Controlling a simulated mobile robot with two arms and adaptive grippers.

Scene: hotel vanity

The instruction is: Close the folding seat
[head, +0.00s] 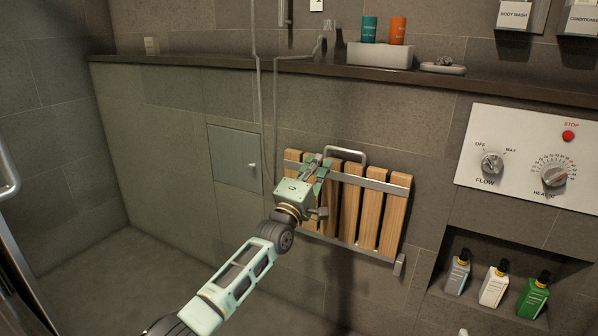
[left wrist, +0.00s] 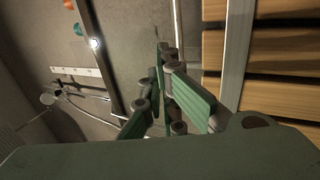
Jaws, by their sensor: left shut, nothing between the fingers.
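The folding seat (head: 369,217) has several wooden slats in a grey metal frame, with a metal loop handle at its top edge. It looks raised, close to the tiled wall. I cannot tell if it is flush. My left gripper (head: 321,164) is shut and empty, in front of the seat's upper left part near the handle. It hides some slats. In the left wrist view the shut fingers (left wrist: 160,50) point up the picture, beside the metal rail and slats (left wrist: 275,52) at right. Contact is unclear. My right gripper is not in view.
A dark ledge (head: 210,64) runs above the seat, holding a tray (head: 380,55) with two cups. A shower control panel (head: 530,158) and a niche with bottles (head: 493,286) are at right. A small wall hatch (head: 235,157) is left of the seat. The floor at left is clear.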

